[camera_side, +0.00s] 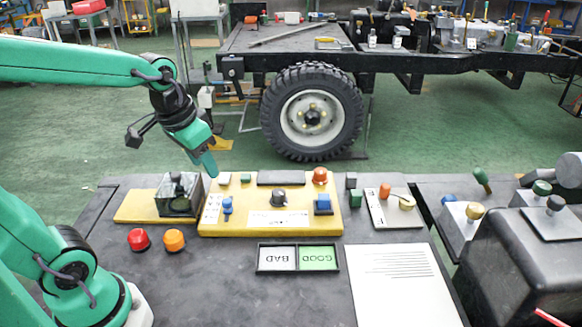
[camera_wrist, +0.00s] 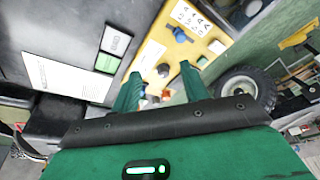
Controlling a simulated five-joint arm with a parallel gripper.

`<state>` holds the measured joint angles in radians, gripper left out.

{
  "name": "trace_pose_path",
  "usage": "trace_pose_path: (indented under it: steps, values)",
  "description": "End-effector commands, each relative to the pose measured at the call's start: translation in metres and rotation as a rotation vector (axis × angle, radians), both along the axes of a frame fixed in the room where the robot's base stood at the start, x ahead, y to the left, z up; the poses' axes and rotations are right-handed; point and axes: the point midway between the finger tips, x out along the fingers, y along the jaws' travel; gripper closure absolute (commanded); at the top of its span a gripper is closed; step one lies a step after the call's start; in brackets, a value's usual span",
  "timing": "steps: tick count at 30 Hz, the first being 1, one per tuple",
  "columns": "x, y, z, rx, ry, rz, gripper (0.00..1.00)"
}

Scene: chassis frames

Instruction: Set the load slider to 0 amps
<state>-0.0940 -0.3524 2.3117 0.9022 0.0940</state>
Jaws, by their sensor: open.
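The load slider appears to be the blue handle (camera_side: 227,205) near the left end of the yellow panel (camera_side: 240,188). A white scale label (camera_side: 212,208) is beside it; the slider's reading is too small to tell. In the wrist view the blue handle (camera_wrist: 180,35) is beyond the fingertips, near the lettered label (camera_wrist: 190,17). My gripper (camera_side: 209,165) is above and behind the panel's back left part, apart from the slider. In the wrist view its two green fingers (camera_wrist: 158,82) are spread with nothing held between them.
A clear-sided box (camera_side: 180,195) stands left of the panel. Red (camera_side: 139,239) and orange (camera_side: 174,240) buttons are in front. A GOOD/BAD tray (camera_side: 298,257) lies in front.

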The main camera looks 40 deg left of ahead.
Motion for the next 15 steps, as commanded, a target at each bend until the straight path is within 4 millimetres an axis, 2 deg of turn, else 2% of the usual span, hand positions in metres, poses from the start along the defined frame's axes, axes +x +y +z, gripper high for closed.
trace_pose_path:
  steps: [6, 15]
  values:
    - [0.028, 0.016, -0.024, -0.002, 0.095, 0.003, 0.55]
    - [0.059, 0.040, -0.065, -0.015, 0.215, 0.003, 0.55]
